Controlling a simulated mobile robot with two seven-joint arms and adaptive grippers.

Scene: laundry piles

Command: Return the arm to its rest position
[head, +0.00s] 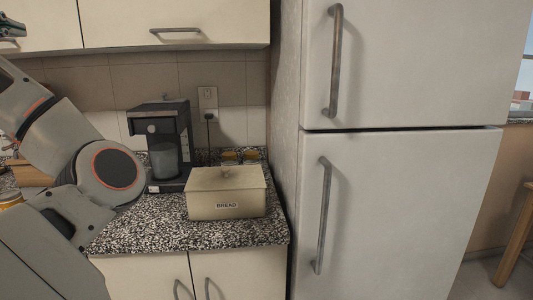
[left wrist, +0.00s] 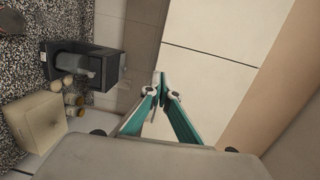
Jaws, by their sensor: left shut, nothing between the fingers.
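My left arm (head: 75,150) comes in from the left of the head view, bent upward over the counter. My left gripper (head: 12,28) shows partly at the top left corner, in front of the upper cabinet. In the left wrist view its teal fingers (left wrist: 161,84) meet at the tips, shut, with nothing between them. They are clear of the counter, with the tiled wall and pale cabinet doors behind them. My right gripper is in neither view.
A bread box (head: 226,195) and a coffee maker (head: 165,145) stand on the speckled counter (head: 150,225), with small jars (head: 240,157) behind the box. A white refrigerator (head: 400,200) stands right. Upper cabinets (head: 175,20) hang above.

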